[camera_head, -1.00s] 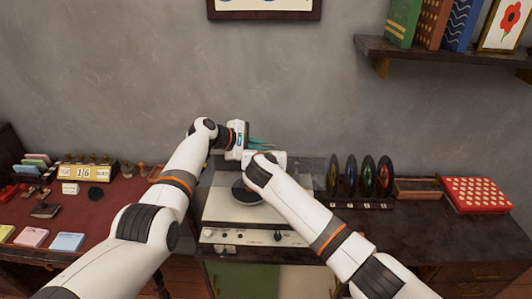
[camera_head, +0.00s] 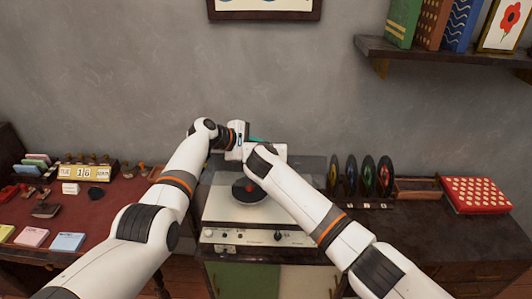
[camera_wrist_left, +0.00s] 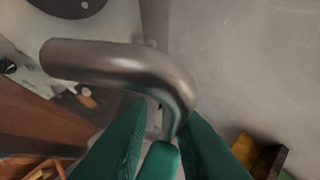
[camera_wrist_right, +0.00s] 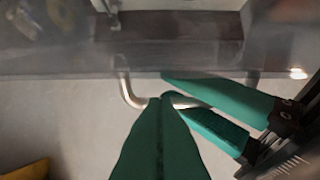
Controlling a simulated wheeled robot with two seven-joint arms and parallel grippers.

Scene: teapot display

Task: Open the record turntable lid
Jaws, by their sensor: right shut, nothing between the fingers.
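The turntable (camera_head: 221,208) stands centre in the head view, with a dark platter and red centre visible. Its see-through lid (camera_head: 304,167) shows as a raised, smoky panel at the back. The metal lid handle (camera_wrist_left: 110,62) is large in the left wrist view and also shows in the right wrist view (camera_wrist_right: 128,92). My left gripper (camera_wrist_left: 168,106) has its green fingers apart at the handle; whether they press on it is unclear. In the head view my forearms partly hide the handle area.
Several coloured discs stand in a rack (camera_head: 368,206) right of the turntable. A red dotted box (camera_head: 475,195) lies farther right. A red-topped desk (camera_head: 110,206) with small items is at left. The wall is close behind, and a shelf (camera_head: 420,52) hangs upper right.

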